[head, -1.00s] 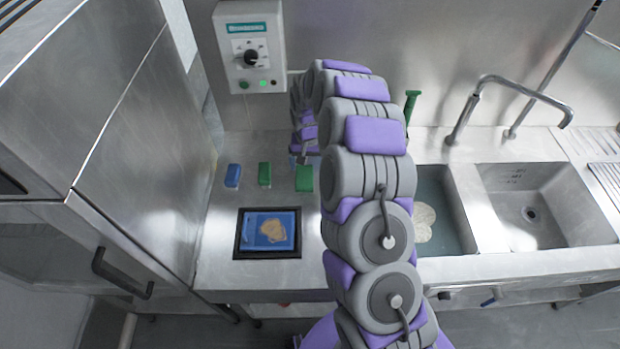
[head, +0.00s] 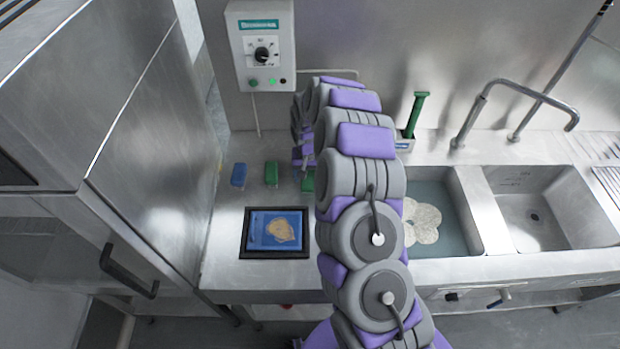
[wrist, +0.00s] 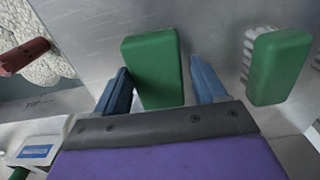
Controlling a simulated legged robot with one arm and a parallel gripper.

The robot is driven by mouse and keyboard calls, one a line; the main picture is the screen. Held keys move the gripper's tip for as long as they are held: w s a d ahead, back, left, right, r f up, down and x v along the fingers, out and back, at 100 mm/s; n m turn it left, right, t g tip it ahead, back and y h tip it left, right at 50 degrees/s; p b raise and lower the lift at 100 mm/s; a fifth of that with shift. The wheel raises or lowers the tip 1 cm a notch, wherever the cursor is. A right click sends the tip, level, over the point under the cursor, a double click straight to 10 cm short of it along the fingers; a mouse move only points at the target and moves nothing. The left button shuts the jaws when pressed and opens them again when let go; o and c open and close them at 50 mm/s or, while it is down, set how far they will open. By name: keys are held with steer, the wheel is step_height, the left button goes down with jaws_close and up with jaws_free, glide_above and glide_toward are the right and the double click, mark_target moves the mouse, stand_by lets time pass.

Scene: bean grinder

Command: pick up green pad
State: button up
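The green pad (wrist: 155,68) is a plain green block lying on the steel counter. In the wrist view it sits between the two blue fingers of my gripper (wrist: 160,66). The fingers are spread, with a gap at each side of the pad; how far above the counter they are I cannot tell. In the head view the green pad (head: 307,181) is partly hidden by my arm, and my fingers are mostly hidden. A second green block with white bristles (wrist: 278,68) lies to the right in the wrist view; it also shows in the head view (head: 271,174).
A blue block (head: 239,175) lies left of the green ones. A black-framed blue tray (head: 249,252) with a tan piece is in front. A control box (head: 262,50) hangs on the wall. A water-filled sink (head: 462,215) and a green-handled item (head: 415,112) are to the right.

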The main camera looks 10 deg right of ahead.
steer(key=shift+a, duration=0.15)
steer(key=c, duration=0.3)
steer(key=shift+d, duration=1.1)
steer(key=c, duration=0.4)
